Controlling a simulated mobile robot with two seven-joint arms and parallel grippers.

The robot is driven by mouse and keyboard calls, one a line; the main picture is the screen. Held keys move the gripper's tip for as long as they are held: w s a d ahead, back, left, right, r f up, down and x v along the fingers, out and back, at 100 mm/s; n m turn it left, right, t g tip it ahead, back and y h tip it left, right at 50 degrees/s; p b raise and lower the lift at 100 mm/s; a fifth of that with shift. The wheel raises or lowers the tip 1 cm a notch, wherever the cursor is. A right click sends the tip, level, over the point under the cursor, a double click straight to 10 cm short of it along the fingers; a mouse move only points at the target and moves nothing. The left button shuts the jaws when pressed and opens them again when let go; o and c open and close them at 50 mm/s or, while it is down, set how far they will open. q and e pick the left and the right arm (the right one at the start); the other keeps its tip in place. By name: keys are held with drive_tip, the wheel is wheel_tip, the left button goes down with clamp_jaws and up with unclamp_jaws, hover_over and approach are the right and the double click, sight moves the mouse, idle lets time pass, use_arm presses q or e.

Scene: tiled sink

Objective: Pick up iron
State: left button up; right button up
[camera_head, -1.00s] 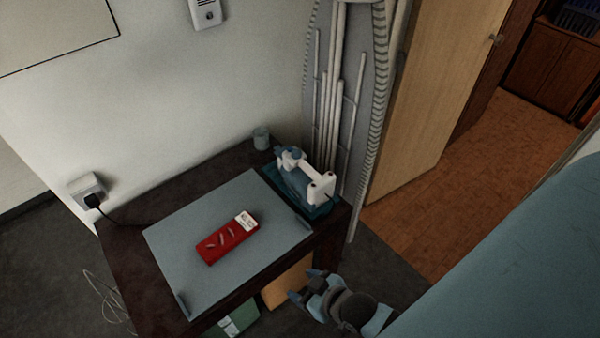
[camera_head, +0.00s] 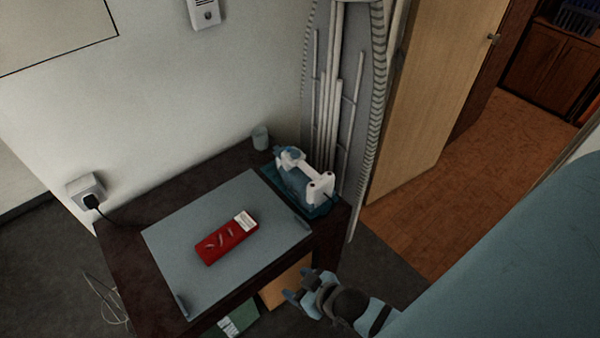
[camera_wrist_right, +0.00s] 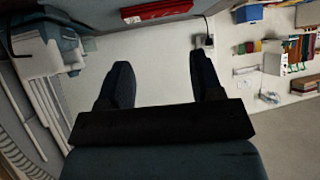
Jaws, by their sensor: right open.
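The iron (camera_head: 304,178) is white and blue-grey and stands at the far right corner of the dark table, on a teal base (camera_head: 320,208). It also shows at the upper left of the right wrist view (camera_wrist_right: 40,50). My right gripper (camera_head: 298,285) is open and empty, in front of the table's right front edge and apart from the iron. Its two fingers (camera_wrist_right: 160,75) show spread in the right wrist view, with nothing between them. My left gripper is in neither view.
A red box (camera_head: 226,242) lies on the grey mat (camera_head: 180,235) on the table. A cup (camera_head: 260,138) stands at the back. An ironing board (camera_head: 345,90) leans upright behind the iron. A plug (camera_head: 90,200) sits in the wall socket at left. Open floor lies at right.

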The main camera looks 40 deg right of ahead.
drive_tip(key=w+a+f+g+b, duration=0.2)
drive_tip(key=w+f+g, duration=0.1)
drive_tip(key=w, duration=0.6)
drive_tip(key=m+g+h+b, duration=0.3)
drive_tip(key=g+h+b, duration=0.3)
drive_tip(key=h, duration=0.4)
approach(305, 166)
drive_tip(key=shift+g, duration=0.5)
drive_tip(key=p+x, duration=0.1)
drive_tip(key=x, duration=0.3)
drive_tip(key=shift+d+p, duration=0.1)
drive_tip(key=shift+p, duration=0.2)
drive_tip(key=shift+w+x, duration=0.15)
drive_tip(key=shift+x, duration=1.3)
drive_tip(key=shift+w+x, duration=0.15)
drive_tip(key=shift+x, duration=1.3)
drive_tip(key=shift+a+f, duration=0.1)
drive_tip(key=shift+a, duration=0.1)
drive_tip(key=c, duration=0.9)
drive_tip(key=shift+w, duration=0.1)
drive_tip(key=shift+c, duration=0.9)
